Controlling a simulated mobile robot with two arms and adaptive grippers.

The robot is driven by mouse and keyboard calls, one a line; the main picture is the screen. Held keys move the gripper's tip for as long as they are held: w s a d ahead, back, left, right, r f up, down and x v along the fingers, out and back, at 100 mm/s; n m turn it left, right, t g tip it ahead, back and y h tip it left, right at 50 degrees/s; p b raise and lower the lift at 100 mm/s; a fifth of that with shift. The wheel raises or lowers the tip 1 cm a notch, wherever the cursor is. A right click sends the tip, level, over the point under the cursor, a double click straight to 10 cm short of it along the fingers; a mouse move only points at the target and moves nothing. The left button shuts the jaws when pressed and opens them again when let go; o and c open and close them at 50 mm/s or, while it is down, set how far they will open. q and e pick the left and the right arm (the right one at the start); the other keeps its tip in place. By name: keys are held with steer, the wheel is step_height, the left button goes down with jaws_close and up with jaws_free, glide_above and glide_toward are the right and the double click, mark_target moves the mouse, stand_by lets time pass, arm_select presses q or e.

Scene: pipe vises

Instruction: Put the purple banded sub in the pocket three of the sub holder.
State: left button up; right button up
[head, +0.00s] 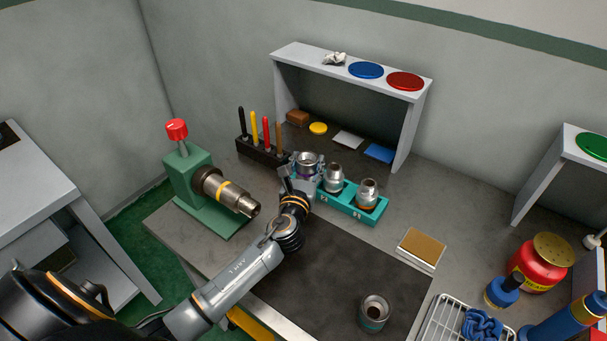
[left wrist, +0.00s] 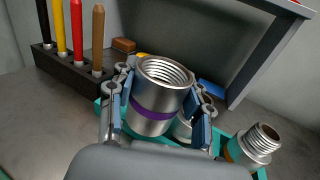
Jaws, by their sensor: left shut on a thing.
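The purple banded sub (left wrist: 158,90) is a silver threaded collar with a purple band. My left gripper (left wrist: 161,112) is shut on it, a finger on each side. In the head view the sub (head: 308,160) is upright at the left end of the teal sub holder (head: 352,208); my left gripper (head: 300,178) partly covers it. I cannot tell whether its base is in a pocket or just above. Two other silver subs, a middle one (head: 333,178) and a right one (head: 367,190), stand in the holder. My right gripper is not in view.
A green vise (head: 196,185) holds a yellow-banded pipe at left. A rack of coloured markers (head: 262,152) stands behind my gripper, near a grey shelf (head: 420,110). A teal-banded sub (head: 374,313) stands on the dark mat. A tan pad (head: 421,247) lies right of the holder.

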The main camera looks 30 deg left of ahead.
arm_select(q)
steer(key=w+a+r+n+y, duration=0.1)
steer(key=w+a+r+y, duration=0.1)
steer(key=w+a+r, duration=0.3)
steer(key=shift+g, duration=0.4)
steer(key=f, duration=0.2)
steer(key=f+b, duration=0.1)
steer(key=f, duration=0.2)
steer(key=w+f, duration=0.1)
steer(key=f, duration=0.2)
steer(key=shift+d+b, duration=0.3)
steer(key=shift+d, duration=0.1)
step_height(320, 180, down, 3)
steer(key=shift+f+b, duration=0.1)
steer(key=shift+b, duration=0.5)
steer(key=shift+f, duration=0.25)
steer(key=o, duration=1.3)
steer(key=shift+c, duration=0.2)
steer(key=shift+o, duration=0.6)
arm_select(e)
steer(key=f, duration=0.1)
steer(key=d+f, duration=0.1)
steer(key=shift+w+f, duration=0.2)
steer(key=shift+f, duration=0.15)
